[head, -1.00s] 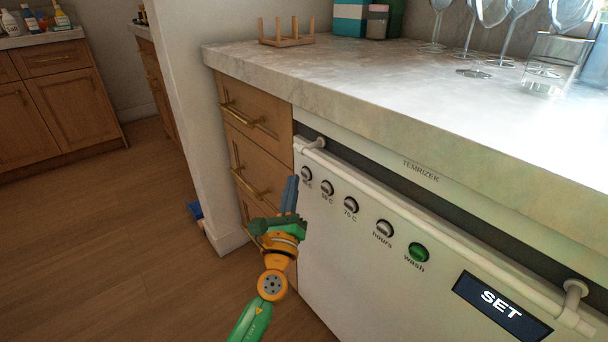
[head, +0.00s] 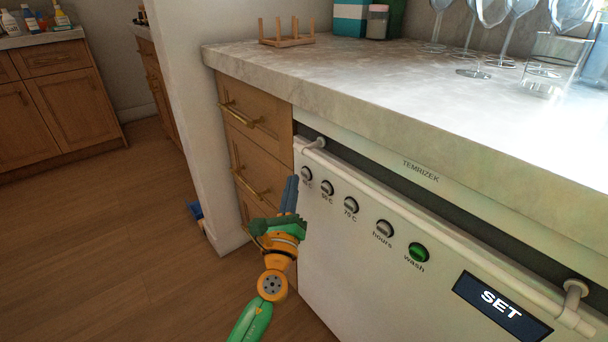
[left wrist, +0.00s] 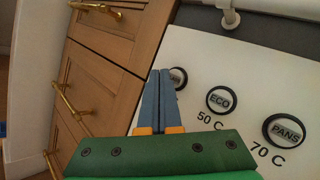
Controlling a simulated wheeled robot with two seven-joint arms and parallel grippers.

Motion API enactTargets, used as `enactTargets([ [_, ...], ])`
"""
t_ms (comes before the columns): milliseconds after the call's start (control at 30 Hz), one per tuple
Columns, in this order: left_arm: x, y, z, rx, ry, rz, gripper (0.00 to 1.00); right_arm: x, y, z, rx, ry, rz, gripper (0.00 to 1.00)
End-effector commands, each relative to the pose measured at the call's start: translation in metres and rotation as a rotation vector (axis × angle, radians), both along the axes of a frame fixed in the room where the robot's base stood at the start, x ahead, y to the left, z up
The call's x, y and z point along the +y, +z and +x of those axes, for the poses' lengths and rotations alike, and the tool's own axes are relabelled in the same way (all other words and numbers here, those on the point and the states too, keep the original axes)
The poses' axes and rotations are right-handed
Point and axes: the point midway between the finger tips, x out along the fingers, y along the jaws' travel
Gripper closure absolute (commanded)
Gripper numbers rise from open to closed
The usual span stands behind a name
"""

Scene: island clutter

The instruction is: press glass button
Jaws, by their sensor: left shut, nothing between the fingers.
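The white dishwasher (head: 340,265) has a row of round buttons on its front. The leftmost button (head: 306,174) is grey with a dark ring; no "glass" label is readable on it. In the left wrist view this button (left wrist: 180,76) is partly hidden behind my fingers. Beside it are the ECO button (left wrist: 220,100), marked 50 C, and the PANS button (left wrist: 285,132), marked 70 C. My left gripper (head: 291,183) is shut and empty, its tips just left of the leftmost button. I cannot tell whether they touch the panel. My right gripper is not in view.
Further right are the hours button (head: 384,229), the green wash button (head: 418,252) and a display (head: 502,306) reading SET. A long handle bar (head: 440,224) runs above the buttons. Wooden drawers (head: 256,165) stand left of the dishwasher. Glasses (head: 474,72) stand on the counter (head: 370,75).

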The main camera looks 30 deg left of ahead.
Motion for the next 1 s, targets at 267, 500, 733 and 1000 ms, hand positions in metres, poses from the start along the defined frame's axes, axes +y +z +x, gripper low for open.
enactTargets([
  [267,0.0,0.0,0.0,0.0,0.0,0.0,1.0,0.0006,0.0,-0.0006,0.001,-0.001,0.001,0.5],
  [500,-0.0018,-0.0006,0.0043,0.0,0.0,0.0,1.0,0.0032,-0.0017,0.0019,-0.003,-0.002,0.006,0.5],
  [733,-0.0034,0.0003,0.0079,0.0,0.0,0.0,1.0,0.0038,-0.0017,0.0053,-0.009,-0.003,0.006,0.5],
  [1000,-0.0037,0.0001,0.0085,0.0,0.0,0.0,1.0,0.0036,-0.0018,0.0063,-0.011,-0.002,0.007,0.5],
])
